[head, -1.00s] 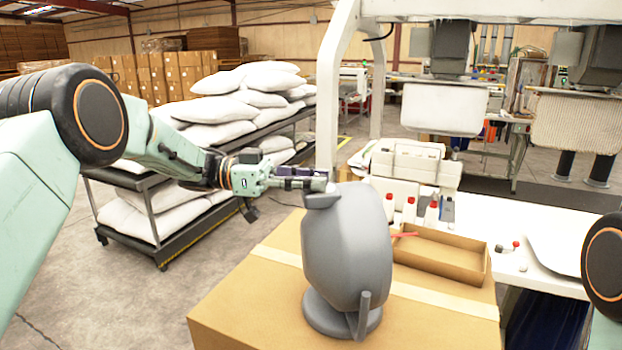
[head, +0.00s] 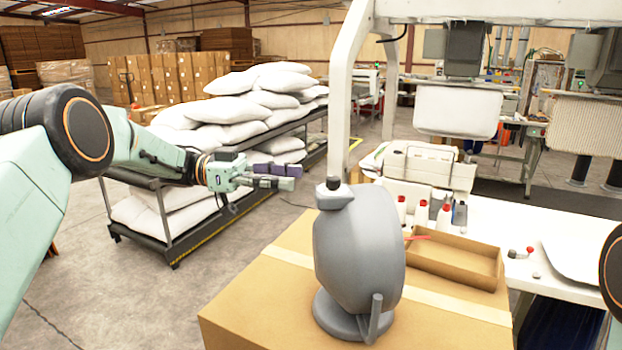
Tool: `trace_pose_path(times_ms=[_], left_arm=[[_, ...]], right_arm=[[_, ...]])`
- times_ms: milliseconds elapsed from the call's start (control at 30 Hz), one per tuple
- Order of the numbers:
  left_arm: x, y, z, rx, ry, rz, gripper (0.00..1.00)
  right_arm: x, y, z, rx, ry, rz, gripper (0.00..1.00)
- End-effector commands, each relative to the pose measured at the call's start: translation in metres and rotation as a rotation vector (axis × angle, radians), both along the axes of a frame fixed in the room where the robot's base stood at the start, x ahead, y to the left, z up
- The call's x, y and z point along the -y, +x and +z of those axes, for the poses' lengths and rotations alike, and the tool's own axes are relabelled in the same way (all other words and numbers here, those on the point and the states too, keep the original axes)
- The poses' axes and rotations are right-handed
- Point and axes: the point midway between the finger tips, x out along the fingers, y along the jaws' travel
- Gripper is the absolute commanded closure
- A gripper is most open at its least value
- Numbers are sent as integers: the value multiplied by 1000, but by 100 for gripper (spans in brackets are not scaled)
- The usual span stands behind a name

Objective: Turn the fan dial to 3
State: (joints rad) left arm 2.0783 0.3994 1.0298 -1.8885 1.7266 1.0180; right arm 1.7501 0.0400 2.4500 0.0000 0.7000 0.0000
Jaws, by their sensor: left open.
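A grey fan (head: 358,250) stands upright on a taped cardboard box (head: 250,300), with its rounded back side toward me. A dark dial (head: 333,184) sits on top of the fan's head; its marks are too small to read. My left gripper (head: 284,177) is open and empty, to the left of the dial and about level with it, with a clear gap between them. My right gripper is out of view; only part of my right arm shows at the right edge.
An open cardboard tray (head: 455,265) lies just right of the fan. A white table (head: 520,225) with several red-capped bottles stands behind. A cart (head: 200,230) stacked with white pillows (head: 235,110) stands left. A white machine post (head: 345,90) rises behind the fan.

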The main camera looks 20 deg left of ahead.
Motion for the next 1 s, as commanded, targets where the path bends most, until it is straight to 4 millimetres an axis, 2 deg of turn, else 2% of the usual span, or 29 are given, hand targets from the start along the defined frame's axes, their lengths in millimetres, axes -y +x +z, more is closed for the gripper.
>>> trace_pose_path(times_ms=[100,300,1000], left_arm=[[-22,-1,-1,0,1,2,53],[-42,-2,-1,0,1,0,53],[-46,-3,0,0,0,-1,53]], right_arm=[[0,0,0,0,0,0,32],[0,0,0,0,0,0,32],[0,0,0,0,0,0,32]])
